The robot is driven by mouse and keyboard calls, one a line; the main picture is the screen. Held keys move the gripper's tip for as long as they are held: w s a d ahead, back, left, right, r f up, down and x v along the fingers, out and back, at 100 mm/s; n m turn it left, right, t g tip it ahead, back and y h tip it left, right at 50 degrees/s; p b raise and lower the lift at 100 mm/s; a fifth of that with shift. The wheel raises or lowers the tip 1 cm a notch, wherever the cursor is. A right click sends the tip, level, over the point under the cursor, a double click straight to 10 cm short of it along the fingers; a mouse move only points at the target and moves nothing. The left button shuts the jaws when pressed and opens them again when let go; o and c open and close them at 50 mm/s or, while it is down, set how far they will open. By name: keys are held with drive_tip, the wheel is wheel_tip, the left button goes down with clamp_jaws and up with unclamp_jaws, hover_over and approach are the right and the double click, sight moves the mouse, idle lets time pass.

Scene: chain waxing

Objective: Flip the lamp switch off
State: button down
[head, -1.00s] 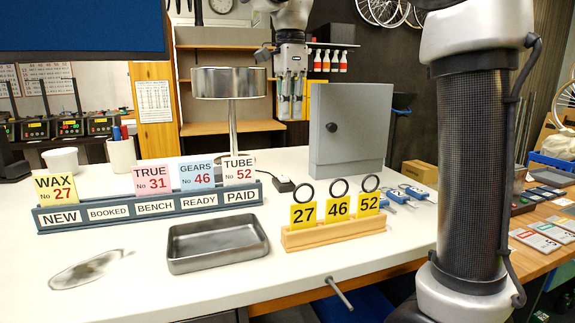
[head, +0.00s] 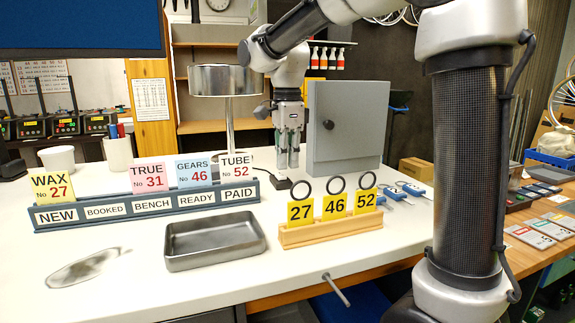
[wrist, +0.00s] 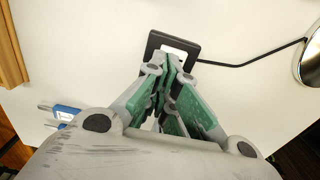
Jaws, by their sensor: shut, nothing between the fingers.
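In the wrist view the switch (wrist: 155,42) shows a pale rocker in a black frame, partly hidden by my fingertips. A black cord runs from it toward the lamp. The lamp (head: 227,82) has a metal drum shade on a post. My gripper (head: 288,164) is shut and empty, pointing down just above the switch. In the wrist view its tips (wrist: 171,62) overlap the switch's near edge; I cannot tell whether they touch.
A grey cabinet (head: 347,125) stands close to the right of my gripper. The wooden tag stand (head: 330,231) with yellow tags is in front. A metal tray (head: 214,241) and the ticket rack (head: 146,206) lie to the left. Blue-handled tools (head: 396,193) lie to the right.

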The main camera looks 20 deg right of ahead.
drive_tip(key=shift+f, duration=0.75)
drive_tip(key=shift+s+f, duration=0.1)
drive_tip(key=shift+f, duration=0.15)
drive_tip(key=shift+w+r, duration=0.2)
drive_tip(key=shift+w, duration=0.6)
drive_tip(key=shift+r, duration=0.1)
